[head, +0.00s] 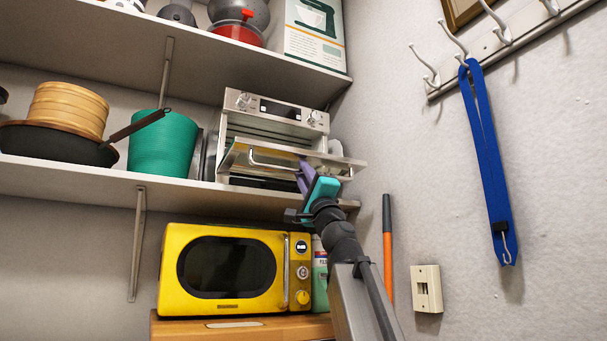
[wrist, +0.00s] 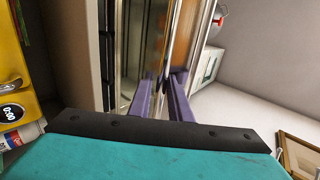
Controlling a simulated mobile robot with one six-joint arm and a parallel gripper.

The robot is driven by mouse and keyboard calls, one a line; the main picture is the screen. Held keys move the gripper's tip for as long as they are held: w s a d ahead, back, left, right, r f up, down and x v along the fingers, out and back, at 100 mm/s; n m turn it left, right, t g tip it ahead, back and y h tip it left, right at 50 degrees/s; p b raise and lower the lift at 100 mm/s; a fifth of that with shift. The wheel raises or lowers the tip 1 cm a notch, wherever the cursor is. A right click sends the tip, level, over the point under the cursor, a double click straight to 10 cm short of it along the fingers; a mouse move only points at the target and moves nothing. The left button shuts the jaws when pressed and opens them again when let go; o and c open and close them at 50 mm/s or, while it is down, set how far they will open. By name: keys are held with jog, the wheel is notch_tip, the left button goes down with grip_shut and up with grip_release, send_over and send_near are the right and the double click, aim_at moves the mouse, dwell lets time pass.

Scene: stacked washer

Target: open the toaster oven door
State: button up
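The toaster oven (head: 273,107) is a silver box with knobs and a dark display on the middle shelf. Its door (head: 238,158) is partly open, tilted outward and down from the front, with a bar handle (head: 272,167) across it. My gripper (head: 303,172), teal with purple fingers, is at the right part of the door, near the handle.
A yellow microwave (head: 225,270) stands below the shelf (head: 80,178). A teal pot (head: 160,150) and a dark pan (head: 55,145) are left of the oven. The wall is close on the right, with a blue strap (head: 485,160) on a hook.

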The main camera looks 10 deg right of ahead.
jog(key=shift+s, duration=0.2)
jog(key=p+v, duration=0.2)
jog(key=v, duration=1.1)
jog(key=shift+f, duration=0.35)
dwell(0.4)
jog(key=shift+s+d, duration=0.1)
dwell(0.5)
